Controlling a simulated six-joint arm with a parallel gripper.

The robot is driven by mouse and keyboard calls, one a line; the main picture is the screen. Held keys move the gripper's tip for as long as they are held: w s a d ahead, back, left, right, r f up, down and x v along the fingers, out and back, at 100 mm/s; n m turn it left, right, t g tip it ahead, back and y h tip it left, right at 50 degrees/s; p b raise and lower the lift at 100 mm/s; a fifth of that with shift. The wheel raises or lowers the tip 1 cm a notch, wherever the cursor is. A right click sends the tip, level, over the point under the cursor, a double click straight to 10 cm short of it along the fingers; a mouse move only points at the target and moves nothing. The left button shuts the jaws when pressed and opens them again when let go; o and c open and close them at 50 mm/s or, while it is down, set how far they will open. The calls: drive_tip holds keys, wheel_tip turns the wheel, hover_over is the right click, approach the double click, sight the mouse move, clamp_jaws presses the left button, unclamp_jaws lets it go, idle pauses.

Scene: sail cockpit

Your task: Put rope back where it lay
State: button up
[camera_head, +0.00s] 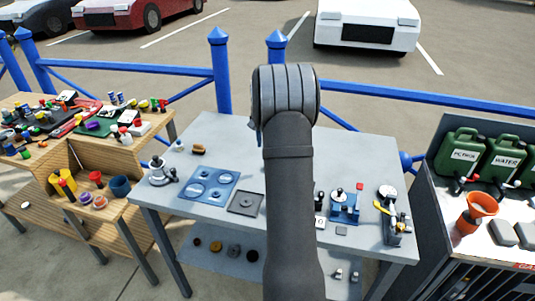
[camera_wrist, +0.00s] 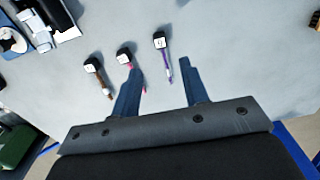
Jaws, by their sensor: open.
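My gripper (camera_wrist: 160,64) is open, its two dark blue fingers apart over the grey table in the wrist view. Three small black pieces with white labels lie beyond the fingers, each with a thin coloured strand or stem: a brown one (camera_wrist: 103,84), a pink one (camera_wrist: 125,55) and a purple one (camera_wrist: 163,55). The purple strand ends between the fingertips; the pink one runs behind the left finger. I cannot tell whether any of these is the rope. In the head view my arm hides the gripper and the middle of the table.
The grey table (camera_head: 230,135) carries a blue panel (camera_head: 208,189), a grey square plate (camera_head: 245,203), a winch-like piece (camera_head: 160,172) and a blue-based device (camera_head: 344,207). A cluttered wooden bench (camera_head: 130,160) stands left, green cans (camera_head: 459,150) right. A blue railing (camera_head: 390,93) runs behind.

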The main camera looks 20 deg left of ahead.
drive_tip(key=shift+r, duration=1.5)
drive_tip(key=shift+f, duration=0.15)
wheel_tip(320, 180, down, 12)
drive_tip(key=shift+r, duration=1.95)
drive_tip(key=shift+f, duration=0.15)
